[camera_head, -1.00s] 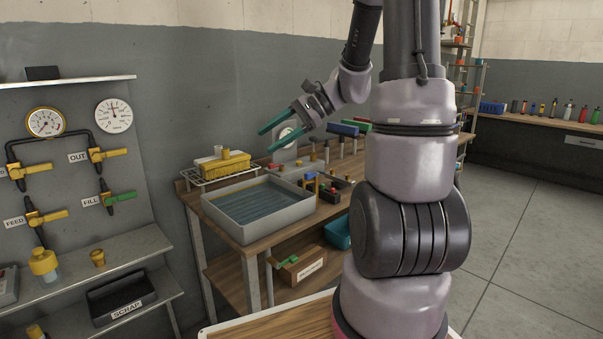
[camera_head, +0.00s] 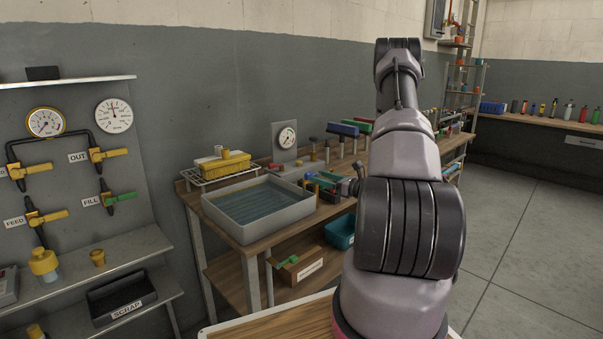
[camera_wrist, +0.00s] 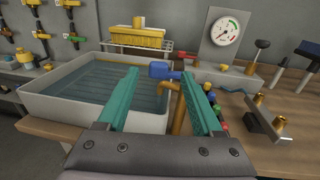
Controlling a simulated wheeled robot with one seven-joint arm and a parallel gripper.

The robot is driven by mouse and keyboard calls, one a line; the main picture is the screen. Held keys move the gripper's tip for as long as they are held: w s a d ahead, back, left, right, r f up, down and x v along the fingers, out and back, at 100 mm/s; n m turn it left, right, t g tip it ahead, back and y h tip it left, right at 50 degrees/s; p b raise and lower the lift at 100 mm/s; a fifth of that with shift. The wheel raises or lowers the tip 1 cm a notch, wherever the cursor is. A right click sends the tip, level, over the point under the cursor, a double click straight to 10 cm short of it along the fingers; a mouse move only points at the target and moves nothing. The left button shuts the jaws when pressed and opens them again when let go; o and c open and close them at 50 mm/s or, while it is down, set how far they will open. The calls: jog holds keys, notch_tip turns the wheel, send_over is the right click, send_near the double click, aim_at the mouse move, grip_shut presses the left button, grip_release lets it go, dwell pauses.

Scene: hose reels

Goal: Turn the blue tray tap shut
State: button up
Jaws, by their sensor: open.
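The blue tap handle (camera_wrist: 160,70) shows in the wrist view, on a brass tap body with a downturned spout (camera_wrist: 178,108). It is beside the right end of the grey tray (camera_head: 236,229), which holds water; the tray's near wall shows in the wrist view (camera_wrist: 60,108). My gripper (camera_wrist: 160,73), with teal fingers, is open and empty. The handle appears between the two fingertips, a little beyond them; I cannot tell whether either touches it. In the head view my gripper (camera_head: 318,180) is low over the bench at the tray's right, partly hiding the tap.
A gauge on a plate (camera_head: 285,138) stands at the back. A brass-fitted metal block (camera_wrist: 268,122) and coloured pieces lie right of the tap. Wall valves (camera_head: 115,198) are far left.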

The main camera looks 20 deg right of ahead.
jog(key=x, duration=0.9)
jog(key=shift+a, duration=0.2)
jog(key=shift+w, duration=0.15)
grip_shut()
jog(key=shift+w+d+m+t+h, duration=0.1)
jog(key=shift+w+m+t+h, duration=0.15)
jog(key=shift+m+h, duration=0.25)
jog(key=shift+w+m+t+h, duration=0.15)
jog(key=shift+m+t+h, duration=0.15)
jog(key=shift+h, duration=0.4)
grip_release()
jog(key=v, duration=1)
jog(key=shift+s, duration=0.35)
